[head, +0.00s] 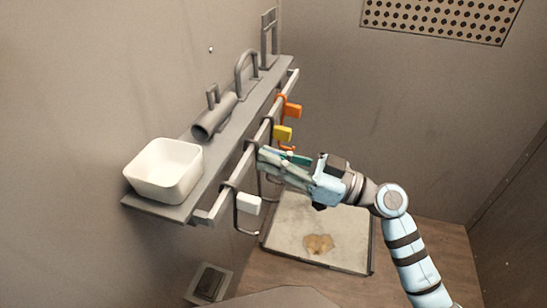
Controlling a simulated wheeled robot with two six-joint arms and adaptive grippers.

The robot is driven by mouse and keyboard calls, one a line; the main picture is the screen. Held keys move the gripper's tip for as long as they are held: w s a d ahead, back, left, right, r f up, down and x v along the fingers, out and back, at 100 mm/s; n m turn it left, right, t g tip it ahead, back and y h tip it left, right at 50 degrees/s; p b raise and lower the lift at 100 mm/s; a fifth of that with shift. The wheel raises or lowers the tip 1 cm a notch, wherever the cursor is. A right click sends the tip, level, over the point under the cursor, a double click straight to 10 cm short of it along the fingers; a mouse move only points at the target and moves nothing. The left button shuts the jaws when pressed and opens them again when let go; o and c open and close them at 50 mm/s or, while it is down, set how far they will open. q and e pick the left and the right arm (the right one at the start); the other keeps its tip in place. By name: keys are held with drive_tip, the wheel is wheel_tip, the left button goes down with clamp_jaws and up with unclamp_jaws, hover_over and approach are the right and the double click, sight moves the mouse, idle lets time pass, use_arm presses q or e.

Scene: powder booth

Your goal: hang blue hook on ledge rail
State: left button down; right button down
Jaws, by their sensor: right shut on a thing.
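My right gripper (266,158) is in front of the rail (235,176), under the ledge (222,136). It is shut on what looks like the blue hook; a blue-green tag (294,158) shows between and behind its fingers. A dark wire bend (250,147) shows at the rail by the fingertips, and thin wire shows below them. The fingers hide most of this hook, so I cannot tell whether it bears on the rail. My left gripper is not in view.
Hooks with orange (292,110), yellow (282,133) and white (247,203) tags hang along the rail. A white bin (166,170), a grey cylinder (214,118) and grey fittings stand on the ledge. A stained tray (345,237) lies on the floor below.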

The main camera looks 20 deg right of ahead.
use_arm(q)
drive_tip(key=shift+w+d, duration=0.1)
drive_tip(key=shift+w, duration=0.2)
use_arm(e)
drive_tip(key=shift+f, duration=0.15)
drive_tip(key=c, duration=1.5)
unclamp_jaws()
drive_tip(key=shift+c, duration=0.2)
drive_tip(key=v, duration=1.2)
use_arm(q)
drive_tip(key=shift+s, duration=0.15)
